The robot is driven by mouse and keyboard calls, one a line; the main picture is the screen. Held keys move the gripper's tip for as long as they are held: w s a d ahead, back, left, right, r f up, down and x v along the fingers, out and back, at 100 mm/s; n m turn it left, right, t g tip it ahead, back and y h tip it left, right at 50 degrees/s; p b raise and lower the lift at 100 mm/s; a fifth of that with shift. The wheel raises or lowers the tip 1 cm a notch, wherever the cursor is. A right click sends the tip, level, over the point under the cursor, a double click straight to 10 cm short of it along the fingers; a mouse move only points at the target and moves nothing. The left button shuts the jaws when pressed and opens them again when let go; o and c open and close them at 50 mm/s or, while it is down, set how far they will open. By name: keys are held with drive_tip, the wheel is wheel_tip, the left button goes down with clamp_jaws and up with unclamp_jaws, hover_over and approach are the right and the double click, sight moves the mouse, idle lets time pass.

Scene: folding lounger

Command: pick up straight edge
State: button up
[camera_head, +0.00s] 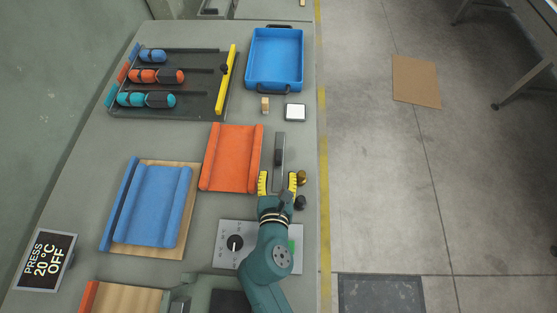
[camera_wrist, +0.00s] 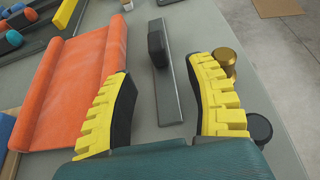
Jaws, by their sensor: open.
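The straight edge looks to be the flat grey metal strip (camera_head: 280,143) with a black block-shaped handle (camera_head: 278,157), lying on the grey bench near its right edge. In the wrist view the strip (camera_wrist: 170,100) runs lengthwise between my fingers, with the handle (camera_wrist: 157,48) standing up just beyond the fingertips. My gripper (camera_head: 278,180) is open and empty, its yellow toothed fingers on either side of the strip's near end. It also shows in the wrist view (camera_wrist: 160,75). I cannot tell its exact height above the strip.
An orange fluted pad (camera_head: 231,158) lies close left of the strip. Brass (camera_wrist: 226,60) and black (camera_wrist: 259,128) knobs stand close beside the right finger. Beyond are a white square block (camera_head: 295,112), a small wooden piece (camera_head: 265,105) and a blue tray (camera_head: 275,58).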

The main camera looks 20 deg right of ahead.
sight(278, 162)
drive_tip(key=b+x, duration=0.2)
drive_tip(key=x, duration=0.4)
drive_tip(key=shift+w, duration=0.3)
clamp_jaws()
drive_tip(key=shift+r, duration=0.15)
